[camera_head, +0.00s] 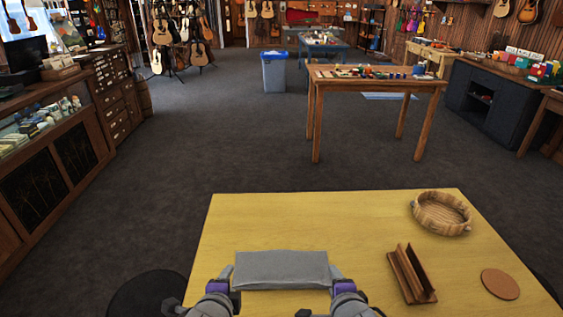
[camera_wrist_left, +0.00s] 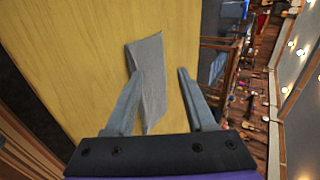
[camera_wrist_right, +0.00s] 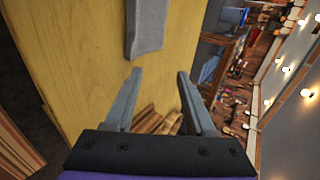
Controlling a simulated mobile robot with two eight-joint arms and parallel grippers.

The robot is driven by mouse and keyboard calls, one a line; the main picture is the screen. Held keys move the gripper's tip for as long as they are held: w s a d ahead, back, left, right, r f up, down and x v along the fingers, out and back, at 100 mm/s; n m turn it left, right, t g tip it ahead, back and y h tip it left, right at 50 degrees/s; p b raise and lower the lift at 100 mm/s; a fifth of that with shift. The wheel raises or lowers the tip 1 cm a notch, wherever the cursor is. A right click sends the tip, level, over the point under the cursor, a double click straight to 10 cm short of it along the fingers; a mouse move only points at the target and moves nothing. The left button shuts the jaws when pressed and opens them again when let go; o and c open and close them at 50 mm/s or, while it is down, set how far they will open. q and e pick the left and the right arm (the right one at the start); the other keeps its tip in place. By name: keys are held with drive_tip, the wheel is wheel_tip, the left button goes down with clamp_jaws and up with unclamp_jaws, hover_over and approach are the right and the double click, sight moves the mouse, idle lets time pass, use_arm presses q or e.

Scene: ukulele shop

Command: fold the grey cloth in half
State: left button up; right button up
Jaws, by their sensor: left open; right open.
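The grey cloth (camera_head: 281,268) lies on the yellow table (camera_head: 330,215) near its front edge, as a strip wider than it is deep. I cannot tell how many layers it has. My left gripper (camera_head: 229,273) is open at the cloth's left end; in the left wrist view the cloth (camera_wrist_left: 150,72) shows beside and partly between the fingers (camera_wrist_left: 158,73). My right gripper (camera_head: 338,274) is open at the cloth's right end; in the right wrist view the cloth's end (camera_wrist_right: 147,30) lies beyond the fingertips (camera_wrist_right: 158,72). Neither gripper visibly holds the cloth.
A round wooden basket (camera_head: 441,213), a slatted wooden stand (camera_head: 411,274) and a round brown coaster (camera_head: 500,284) are on the table's right side. The table is clear behind the cloth. A wooden table (camera_head: 375,86) with small items and a blue bin (camera_head: 273,72) stand further off.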

use_arm(q)
drive_tip(key=s+a+n+g+p, duration=0.2)
drive_tip(key=s+a+n+p, duration=0.1)
drive_tip(key=s+n, duration=0.5)
drive_tip(key=s+a+n+g+p, duration=0.3)
drive_tip(key=s+n+p, duration=0.3)
drive_tip(key=s+n, duration=0.2)
drive_tip(key=shift+f+n, duration=0.25)
drive_tip(key=shift+n, duration=0.65)
use_arm(e)
drive_tip(key=s+d+n+g, duration=0.2)
drive_tip(key=s+d+n, duration=0.1)
drive_tip(key=s+n, duration=0.5)
drive_tip(key=s+d+n+g, duration=0.2)
drive_tip(key=s+n+g, duration=0.1)
drive_tip(key=s+n, duration=0.5)
drive_tip(key=shift+d+f+n, duration=0.3)
drive_tip(key=shift+d+n, duration=0.1)
drive_tip(key=shift+n, duration=0.5)
use_arm(q)
drive_tip(key=shift+d, duration=0.1)
